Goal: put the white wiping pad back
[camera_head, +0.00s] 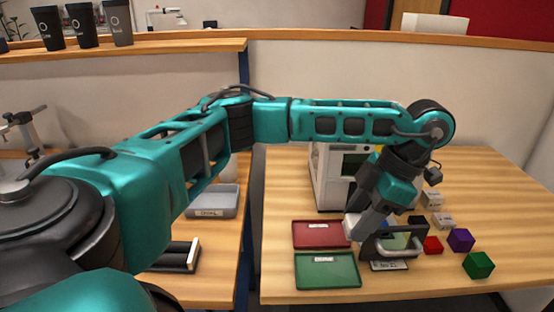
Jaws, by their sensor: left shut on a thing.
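My left arm reaches in from the left, and its gripper (356,224) points down and left over the right table. It is shut on a small white thing (349,228), which looks like the wiping pad; fingers and arm partly hide it. The pad is by the right edge of the red tray, beside a dark stand with a grey handle-like bar (393,251). A small white label (389,266) lies at the front of this stand. I cannot tell whether the pad touches the stand or tray. My right gripper is not in view.
A red tray (310,242) and a green tray (327,278) lie at the table's front left. A white machine (326,185) stands behind, partly hidden by my arm. The table's far right is clear.

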